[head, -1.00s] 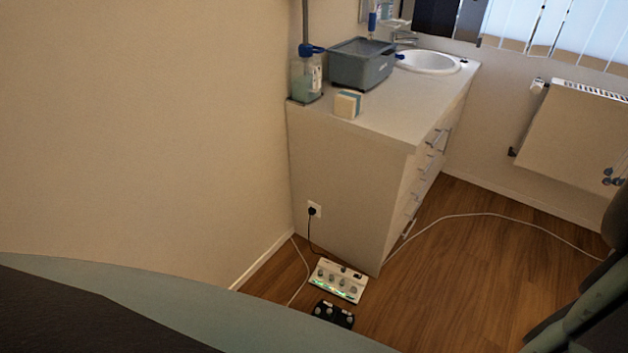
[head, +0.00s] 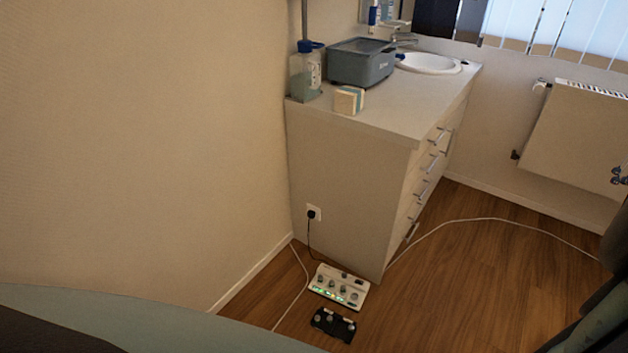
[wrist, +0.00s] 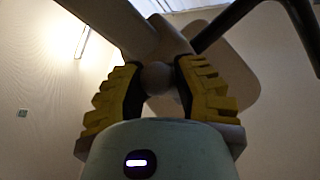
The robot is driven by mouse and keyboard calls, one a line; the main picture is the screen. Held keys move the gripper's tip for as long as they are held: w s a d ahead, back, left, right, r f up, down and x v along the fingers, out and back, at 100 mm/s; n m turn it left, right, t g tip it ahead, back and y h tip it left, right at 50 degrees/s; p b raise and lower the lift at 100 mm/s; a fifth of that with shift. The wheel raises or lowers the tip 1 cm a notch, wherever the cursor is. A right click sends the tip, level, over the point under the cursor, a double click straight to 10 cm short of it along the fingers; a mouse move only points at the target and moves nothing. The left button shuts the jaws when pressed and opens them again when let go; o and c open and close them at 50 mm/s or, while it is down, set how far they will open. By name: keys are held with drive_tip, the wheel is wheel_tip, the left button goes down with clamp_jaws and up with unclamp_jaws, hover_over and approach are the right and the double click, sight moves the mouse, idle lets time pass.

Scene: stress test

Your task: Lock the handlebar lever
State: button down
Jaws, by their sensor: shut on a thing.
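In the wrist view, my gripper (wrist: 157,68) has yellow ribbed fingers, shut on a rounded, dull grey-brown knob (wrist: 155,78). The knob appears to be the end of the lever, but its link to the parts behind it is unclear. A pale thick bar (wrist: 112,25) runs up to the left behind the fingers. A dark bar (wrist: 225,22) rises to the upper right. Which of these is the handlebar, and whether the lever is locked, I cannot tell. Neither my gripper nor the lever shows clearly in the head view.
A white counter (head: 390,112) with drawers holds a grey-blue box (head: 360,65), a bottle (head: 305,72) and a sink (head: 428,63). A white control box (head: 339,287) and a black pedal (head: 333,324) lie on the floor. A white cable (head: 480,219) crosses the wood floor. A radiator (head: 575,140) hangs at right.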

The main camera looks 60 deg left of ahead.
idle(0.4)
drive_tip(key=c, duration=0.7)
unclamp_jaws()
drive_tip(key=shift+d, duration=0.1)
drive_tip(key=v, duration=1.2)
